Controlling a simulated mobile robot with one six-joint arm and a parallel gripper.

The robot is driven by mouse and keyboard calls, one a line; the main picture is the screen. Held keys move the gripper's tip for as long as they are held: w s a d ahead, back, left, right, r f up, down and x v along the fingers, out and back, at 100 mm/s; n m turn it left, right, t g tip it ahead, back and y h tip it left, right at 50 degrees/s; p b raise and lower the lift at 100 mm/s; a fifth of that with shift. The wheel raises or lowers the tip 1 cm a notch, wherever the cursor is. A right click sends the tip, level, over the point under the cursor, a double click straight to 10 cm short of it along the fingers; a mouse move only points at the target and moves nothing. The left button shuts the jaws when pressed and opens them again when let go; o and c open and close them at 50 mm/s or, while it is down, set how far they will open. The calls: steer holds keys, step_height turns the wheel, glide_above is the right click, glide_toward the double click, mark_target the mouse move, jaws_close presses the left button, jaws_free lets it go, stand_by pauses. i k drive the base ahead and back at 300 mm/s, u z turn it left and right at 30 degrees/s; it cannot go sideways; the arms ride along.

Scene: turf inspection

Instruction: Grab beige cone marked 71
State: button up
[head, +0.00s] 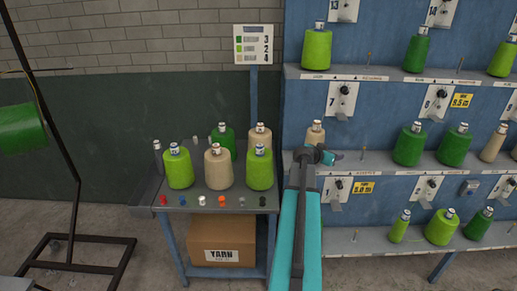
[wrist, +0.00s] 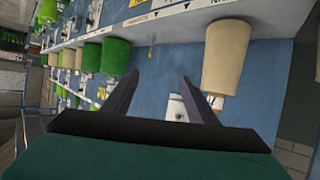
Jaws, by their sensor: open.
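Beige cones stand in several places, and I cannot read a 71 on any of them. One beige cone (head: 315,134) stands at the left end of the middle rack shelf, partly hidden behind my arm. Two more, a front cone (head: 218,168) and a rear cone (head: 260,138), stand on the side table. Another (head: 493,145) is at the shelf's right. My gripper (head: 336,156) is by the left end of the middle shelf. In the wrist view my gripper (wrist: 158,78) is open and empty, with a large beige cone (wrist: 226,58) to the right of its fingers.
The blue rack (head: 385,105) holds several green cones on its shelves, with pegs and hooks. The side table (head: 190,205) also carries green cones and small coloured pieces. A YARN box (head: 221,238) sits below. A black stand (head: 75,190) is at left.

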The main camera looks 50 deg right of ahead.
mark_target(258, 134)
steer(key=i, duration=1.6)
steer(key=u, duration=0.05)
